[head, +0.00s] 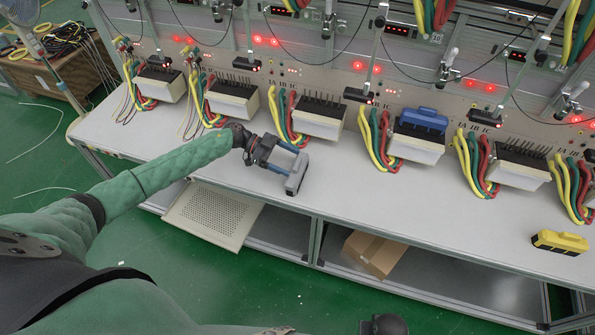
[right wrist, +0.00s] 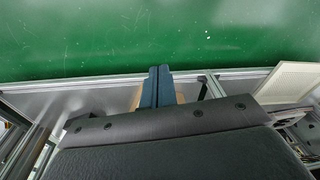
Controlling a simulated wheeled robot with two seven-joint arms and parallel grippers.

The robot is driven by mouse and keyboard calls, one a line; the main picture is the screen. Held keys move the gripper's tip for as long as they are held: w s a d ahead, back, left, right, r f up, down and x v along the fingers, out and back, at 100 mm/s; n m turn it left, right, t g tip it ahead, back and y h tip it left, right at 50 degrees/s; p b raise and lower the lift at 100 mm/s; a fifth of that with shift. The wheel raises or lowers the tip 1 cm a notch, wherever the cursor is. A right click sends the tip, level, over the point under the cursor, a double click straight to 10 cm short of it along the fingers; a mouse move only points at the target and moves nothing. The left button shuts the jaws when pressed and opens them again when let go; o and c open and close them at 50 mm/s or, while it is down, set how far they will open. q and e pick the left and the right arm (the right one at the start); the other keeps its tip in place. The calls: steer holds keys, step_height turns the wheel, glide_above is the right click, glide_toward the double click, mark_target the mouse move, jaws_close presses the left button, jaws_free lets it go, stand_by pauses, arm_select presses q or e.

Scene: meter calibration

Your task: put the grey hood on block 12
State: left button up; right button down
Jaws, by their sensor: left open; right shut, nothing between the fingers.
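The grey hood (head: 297,174) is on the white bench top, at the fingertips of my left gripper (head: 291,164). My left gripper is open, with its two blue fingers apart and pointing at the hood; I cannot tell whether they touch it. Several white blocks with dark tops stand in a row along the panel, such as one block (head: 319,122) behind the hood. No number is readable on them, so I cannot tell which is block 12. My right gripper (right wrist: 156,70) is shut and empty in the right wrist view, with green floor beyond it.
A blue hood (head: 421,118) sits on one block. A yellow hood (head: 560,242) lies on the bench at the right. Thick coloured cables (head: 372,140) hang beside each block. The bench front (head: 400,215) is clear. A cardboard box (head: 372,254) is on the shelf below.

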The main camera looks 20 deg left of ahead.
mark_target(297, 163)
arm_select(q)
steer(key=x, duration=0.1)
steer(key=p+x, duration=0.1)
steer(key=x, duration=0.1)
steer(key=shift+d+r, duration=0.2)
steer(key=shift+r, duration=0.1)
steer(key=shift+d+f+p, duration=0.2)
steer(key=shift+d+p, duration=0.05)
steer(key=shift+p, duration=0.05)
arm_select(e)
step_height(297, 163, down, 7)
steer(key=s+d, duration=0.1)
steer(key=s, duration=0.1)
steer(key=shift+s+d+f, duration=0.1)
arm_select(q)
steer(key=c, duration=1.4)
steer(key=shift+c, duration=0.2)
steer(key=shift+r, duration=0.1)
